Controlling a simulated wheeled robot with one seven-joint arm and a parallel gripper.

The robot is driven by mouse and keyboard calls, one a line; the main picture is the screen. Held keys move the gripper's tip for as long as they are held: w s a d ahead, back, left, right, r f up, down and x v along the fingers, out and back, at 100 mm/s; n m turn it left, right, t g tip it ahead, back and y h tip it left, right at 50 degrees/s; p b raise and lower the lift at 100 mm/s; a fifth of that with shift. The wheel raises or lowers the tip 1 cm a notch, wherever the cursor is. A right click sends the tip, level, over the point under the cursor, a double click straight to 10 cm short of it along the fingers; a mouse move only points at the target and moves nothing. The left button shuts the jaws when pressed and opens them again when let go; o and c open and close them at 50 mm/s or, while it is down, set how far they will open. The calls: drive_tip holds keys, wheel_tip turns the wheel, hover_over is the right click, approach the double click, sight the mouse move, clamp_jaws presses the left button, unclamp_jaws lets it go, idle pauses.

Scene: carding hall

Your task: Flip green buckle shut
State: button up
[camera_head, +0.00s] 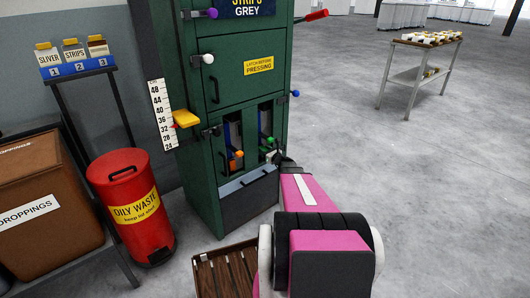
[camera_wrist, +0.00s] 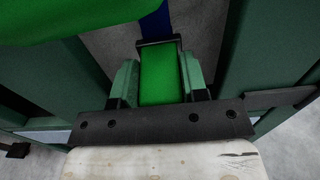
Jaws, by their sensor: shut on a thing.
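The green buckle (camera_head: 270,140) shows as a small green piece in the right-hand opening of the dark green cabinet (camera_head: 230,95), in the head view. My gripper (camera_head: 282,160) reaches in at that opening from the front right. In the wrist view, a bright green piece of the buckle (camera_wrist: 160,72) lies between the two fingers of my gripper (camera_wrist: 160,88), which are shut on it. A large green shape (camera_wrist: 70,15) fills the upper left there; I cannot tell how it joins the buckle. The buckle's catch is not clearly visible.
An orange buckle (camera_head: 237,156) sits in the left-hand opening. A yellow pointer block (camera_head: 186,118) sticks out beside the white scale (camera_head: 163,113). The red oily waste bin (camera_head: 135,205) and a wooden slatted crate (camera_head: 225,272) stand nearby.

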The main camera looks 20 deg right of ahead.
drive_tip(key=shift+f, duration=0.1)
drive_tip(key=t, duration=0.1)
drive_tip(key=f+t+y, duration=0.1)
drive_tip(key=t, duration=0.1)
drive_tip(key=shift+w+f, duration=0.15)
drive_tip(key=shift+w, duration=0.05)
drive_tip(key=shift+f+t+y, duration=0.15)
drive_tip(key=shift+t+y, duration=0.25)
drive_tip(key=shift+t, duration=0.7)
drive_tip(key=shift+a, duration=0.1)
drive_tip(key=o, duration=0.9)
drive_tip(key=v, duration=1)
drive_tip(key=shift+s+f, duration=0.25)
drive_tip(key=shift+f, duration=0.05)
